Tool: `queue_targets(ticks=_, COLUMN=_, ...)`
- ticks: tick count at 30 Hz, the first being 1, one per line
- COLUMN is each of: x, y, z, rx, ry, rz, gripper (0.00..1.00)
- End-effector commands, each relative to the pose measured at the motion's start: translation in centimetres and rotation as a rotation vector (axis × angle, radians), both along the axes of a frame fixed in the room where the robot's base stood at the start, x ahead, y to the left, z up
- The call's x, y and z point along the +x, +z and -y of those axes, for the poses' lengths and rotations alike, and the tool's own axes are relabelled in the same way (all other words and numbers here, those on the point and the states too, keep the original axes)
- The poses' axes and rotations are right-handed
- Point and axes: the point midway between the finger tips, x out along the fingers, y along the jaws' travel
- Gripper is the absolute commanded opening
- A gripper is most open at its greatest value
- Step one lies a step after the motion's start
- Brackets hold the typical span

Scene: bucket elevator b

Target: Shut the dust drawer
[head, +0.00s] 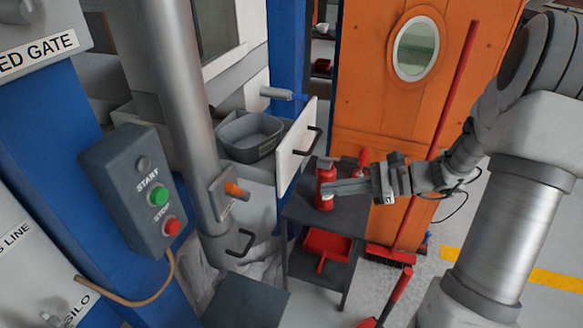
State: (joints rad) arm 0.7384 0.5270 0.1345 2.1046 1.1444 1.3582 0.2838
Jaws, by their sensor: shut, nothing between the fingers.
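The dust drawer stands open: its white front panel (297,148) with a black handle (314,141) is apart from the machine body, and a grey bin (250,137) shows behind it. My gripper (330,187) is shut and empty, pointing left. It is to the lower right of the drawer front and appears apart from the handle. Its fingertips overlap a red bottle (325,174) in the picture; I cannot tell whether they touch it.
A dark side table (340,230) stands below my gripper, with a red dustpan (326,246) on its lower shelf. A red broom (450,90) leans by the orange wall (365,80). A control box (135,190) and a grey pipe (180,90) stand at left.

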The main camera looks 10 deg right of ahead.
Motion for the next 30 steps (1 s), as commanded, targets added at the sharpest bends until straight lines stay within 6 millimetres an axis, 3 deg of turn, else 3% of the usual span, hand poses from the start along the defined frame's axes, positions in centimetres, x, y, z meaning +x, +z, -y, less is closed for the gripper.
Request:
queue_targets(ticks=1, x=0.0, y=-1.3, z=1.2, rx=0.087, ry=-0.047, rz=-0.029, gripper=0.00)
queue_targets(ticks=6, x=0.3, y=-2.6, z=4.0, rx=0.300, ry=-0.156, rz=-0.068, gripper=0.00)
queue_targets(ticks=13, x=0.4, y=-3.0, z=5.1, rx=0.401, ry=-0.205, rz=-0.077, gripper=0.00)
queue_targets(ticks=17, x=1.0, y=-2.9, z=4.0, rx=0.402, ry=-0.203, rz=-0.077, gripper=0.00)
queue_targets(ticks=30, x=5.5, y=-2.9, z=-3.9, rx=0.398, ry=-0.201, rz=-0.078, gripper=0.00)
